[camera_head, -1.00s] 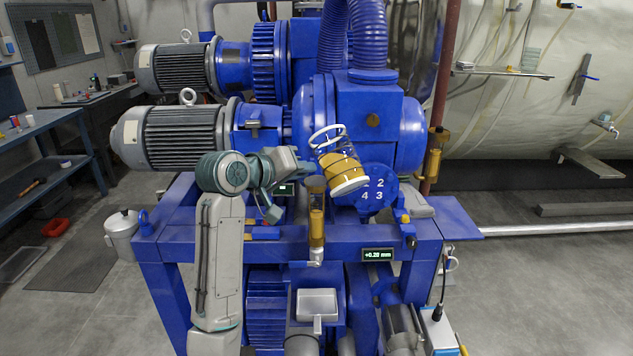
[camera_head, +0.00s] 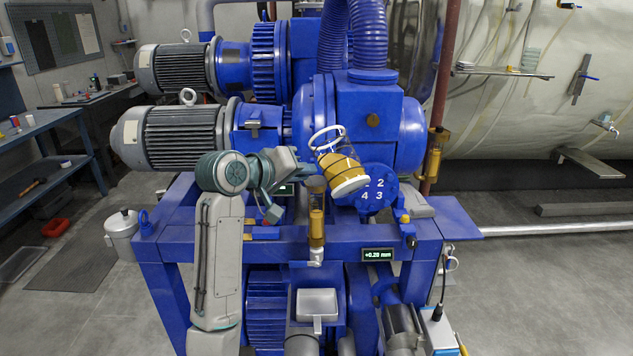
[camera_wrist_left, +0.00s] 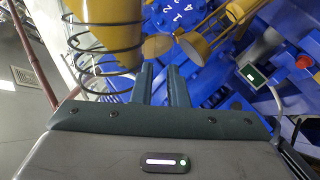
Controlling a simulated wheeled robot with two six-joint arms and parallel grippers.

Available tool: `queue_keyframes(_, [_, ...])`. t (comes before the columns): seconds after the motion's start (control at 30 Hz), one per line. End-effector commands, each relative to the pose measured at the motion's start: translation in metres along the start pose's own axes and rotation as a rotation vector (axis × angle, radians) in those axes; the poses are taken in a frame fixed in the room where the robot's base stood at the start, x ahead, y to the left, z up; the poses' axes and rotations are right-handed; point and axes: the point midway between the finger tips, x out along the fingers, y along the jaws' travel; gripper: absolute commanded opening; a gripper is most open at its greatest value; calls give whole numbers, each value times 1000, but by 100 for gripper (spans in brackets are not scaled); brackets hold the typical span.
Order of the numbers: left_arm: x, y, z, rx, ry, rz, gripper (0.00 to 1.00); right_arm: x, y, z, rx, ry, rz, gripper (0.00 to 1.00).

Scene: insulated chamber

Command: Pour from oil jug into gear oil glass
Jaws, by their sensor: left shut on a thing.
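The oil jug (camera_head: 342,168), a clear cylinder with a white top ring, white base and amber oil, is held above the blue machine frame. It leans with its ringed end to the upper left. It also shows large in the left wrist view (camera_wrist_left: 108,35), with a dark coil around it. My left gripper (camera_wrist_left: 163,80) is shut on the jug; its fingertips are partly hidden in the head view. The gear oil glass (camera_head: 317,220) stands upright on the frame, below and left of the jug, with amber oil in its lower part. I see no oil stream. My right gripper is not in view.
A blue round plate with numbers (camera_head: 375,190) is right behind the jug. Blue hoses (camera_head: 368,40) and grey motors (camera_head: 170,137) stand behind. A second amber glass (camera_head: 433,160) is at the right. A display (camera_head: 378,255) sits on the front beam.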

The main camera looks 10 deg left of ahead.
Motion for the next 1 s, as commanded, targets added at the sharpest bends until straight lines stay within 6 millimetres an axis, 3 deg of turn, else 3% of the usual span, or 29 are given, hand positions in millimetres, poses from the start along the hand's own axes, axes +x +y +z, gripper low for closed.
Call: queue_keyframes(1.0, [0, -1, 3, -54, -26, 0, 0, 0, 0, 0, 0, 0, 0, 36])
